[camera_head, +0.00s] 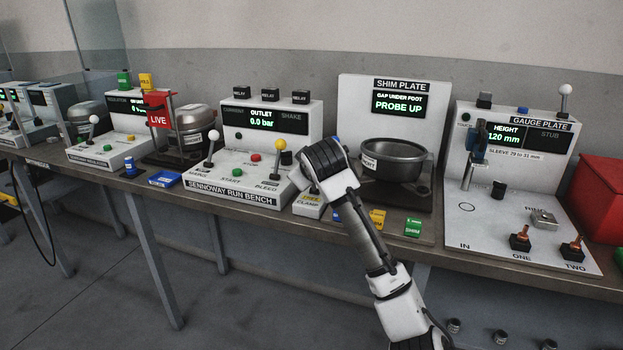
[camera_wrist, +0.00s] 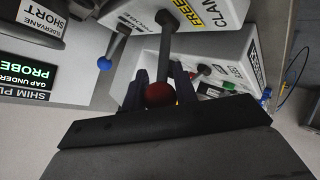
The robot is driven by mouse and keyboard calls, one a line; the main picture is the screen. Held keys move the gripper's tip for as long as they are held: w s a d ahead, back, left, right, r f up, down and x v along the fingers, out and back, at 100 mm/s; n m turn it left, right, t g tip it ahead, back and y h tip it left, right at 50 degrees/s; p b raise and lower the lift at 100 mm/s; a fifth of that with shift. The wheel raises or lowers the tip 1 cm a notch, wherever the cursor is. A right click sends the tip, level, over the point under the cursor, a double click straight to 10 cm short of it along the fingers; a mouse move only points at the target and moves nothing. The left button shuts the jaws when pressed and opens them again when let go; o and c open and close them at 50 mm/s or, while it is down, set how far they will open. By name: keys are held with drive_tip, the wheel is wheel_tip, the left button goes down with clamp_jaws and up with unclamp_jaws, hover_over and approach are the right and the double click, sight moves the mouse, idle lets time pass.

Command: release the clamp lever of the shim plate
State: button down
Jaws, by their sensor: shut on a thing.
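The clamp lever (camera_wrist: 165,50) shows in the wrist view as a dark shaft with a red ball knob (camera_wrist: 158,93). Its shaft rises from the white clamp box (camera_wrist: 146,10), beside the yellow FREE label. My gripper (camera_wrist: 160,76) has its dark fingers on both sides of the lever at the knob, shut on it. In the head view my gripper (camera_head: 322,165) is over the clamp box (camera_head: 307,204) and hides the lever. The shim plate station (camera_head: 392,131) stands behind, its display reading PROBE UP.
A blue-knobbed lever (camera_wrist: 105,63) stands near the clamp lever. A metal pot (camera_head: 394,160) is right of my gripper. Yellow (camera_head: 377,218) and green (camera_head: 412,228) shim blocks lie at the front. The run bench (camera_head: 240,190) with its levers is left; the gauge plate (camera_head: 520,240) is right.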

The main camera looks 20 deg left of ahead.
drive_tip(key=shift+s+f+n+t+b, duration=0.25)
drive_tip(key=shift+s+t+b, duration=0.25)
drive_tip(key=shift+t+b, duration=0.35)
drive_tip(key=c, duration=1.1)
unclamp_jaws()
drive_tip(key=shift+r, duration=0.1)
drive_tip(key=v, duration=1.4)
drive_tip(key=shift+w, duration=0.1)
